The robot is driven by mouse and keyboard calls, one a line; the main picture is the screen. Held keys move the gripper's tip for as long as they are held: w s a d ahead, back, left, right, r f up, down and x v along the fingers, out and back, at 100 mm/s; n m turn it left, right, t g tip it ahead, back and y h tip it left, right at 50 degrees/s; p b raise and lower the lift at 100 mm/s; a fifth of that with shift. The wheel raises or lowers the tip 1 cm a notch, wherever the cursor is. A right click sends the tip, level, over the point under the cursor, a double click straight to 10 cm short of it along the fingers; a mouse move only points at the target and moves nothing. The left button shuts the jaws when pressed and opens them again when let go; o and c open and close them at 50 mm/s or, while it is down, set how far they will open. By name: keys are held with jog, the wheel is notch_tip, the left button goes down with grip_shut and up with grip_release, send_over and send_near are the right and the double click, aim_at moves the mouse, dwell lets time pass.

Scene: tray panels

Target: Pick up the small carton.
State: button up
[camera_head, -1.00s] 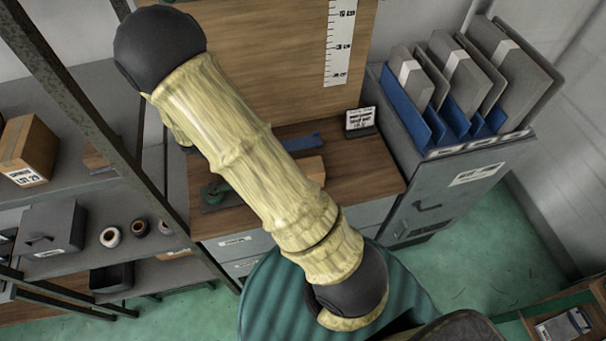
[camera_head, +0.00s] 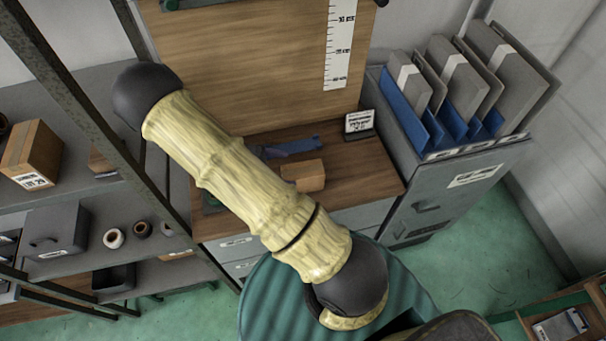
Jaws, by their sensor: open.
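A small plain brown carton (camera_head: 304,175) lies on the wooden desk top (camera_head: 352,188), just right of my arm in the picture. Its top and front show clear of the arm. My pale, bamboo-like arm crosses the middle of the view from upper left to lower right and covers the left part of the desk. My gripper is not in view, so its place relative to the carton cannot be seen.
A blue item (camera_head: 292,147) lies behind the carton, and a small sign (camera_head: 359,122) stands at the desk's back right. A grey cabinet (camera_head: 440,200) with binders stands at right. The left shelf holds a larger labelled box (camera_head: 32,155).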

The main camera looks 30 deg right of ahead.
aim_at(301, 170)
jog(key=shift+x, duration=1.1)
jog(key=shift+w+f+p+x, duration=0.15)
jog(key=shift+p+x, duration=0.7)
jog(key=shift+x, duration=0.45)
jog(key=shift+w+f+p+x, duration=0.1)
jog(key=shift+f+p+x, duration=0.1)
jog(key=shift+p+x, duration=0.9)
jog(key=c, duration=1.2)
